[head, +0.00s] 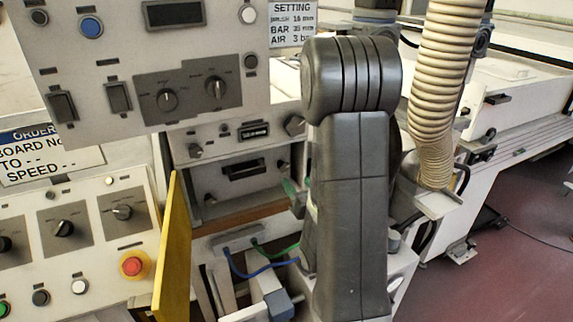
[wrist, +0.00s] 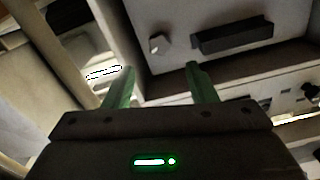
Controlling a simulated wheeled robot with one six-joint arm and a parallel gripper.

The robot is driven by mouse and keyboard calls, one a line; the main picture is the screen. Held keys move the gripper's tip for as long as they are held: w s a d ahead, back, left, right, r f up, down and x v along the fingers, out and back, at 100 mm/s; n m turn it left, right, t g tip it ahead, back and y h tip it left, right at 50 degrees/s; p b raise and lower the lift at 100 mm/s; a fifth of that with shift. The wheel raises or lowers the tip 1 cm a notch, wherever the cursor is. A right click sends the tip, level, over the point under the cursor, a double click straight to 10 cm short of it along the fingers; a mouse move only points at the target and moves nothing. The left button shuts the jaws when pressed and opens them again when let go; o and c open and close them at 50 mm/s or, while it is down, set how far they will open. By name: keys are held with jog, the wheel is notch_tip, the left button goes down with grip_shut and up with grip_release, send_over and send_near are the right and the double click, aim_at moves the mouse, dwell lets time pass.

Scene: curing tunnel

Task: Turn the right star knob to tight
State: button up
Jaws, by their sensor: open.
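A dark knob (head: 295,124) sits at the right end of the grey unit's front in the head view, beside my arm. I cannot tell for certain that it is the right star knob. A second knob (head: 195,150) sits at the unit's left end. In the wrist view a pale faceted knob (wrist: 158,43) stands beside a black bar handle (wrist: 232,35), beyond my fingertips. My gripper (wrist: 160,78) has two green fingers, spread apart with nothing between them. In the head view one green finger shows left of my arm; the rest is hidden.
A yellow panel (head: 174,250) stands upright left of my arm. A control box (head: 150,50) with switches overhangs the grey unit. A ribbed hose (head: 440,80) hangs at the right. Blue and green tubes (head: 250,268) run below the unit.

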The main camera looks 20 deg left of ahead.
aim_at(285, 168)
jog(key=p+x, duration=0.2)
jog(key=x, duration=0.6)
jog(key=shift+w, duration=0.1)
jog(key=shift+c, duration=0.2)
jog(key=c, duration=0.9)
jog(key=shift+f, duration=0.1)
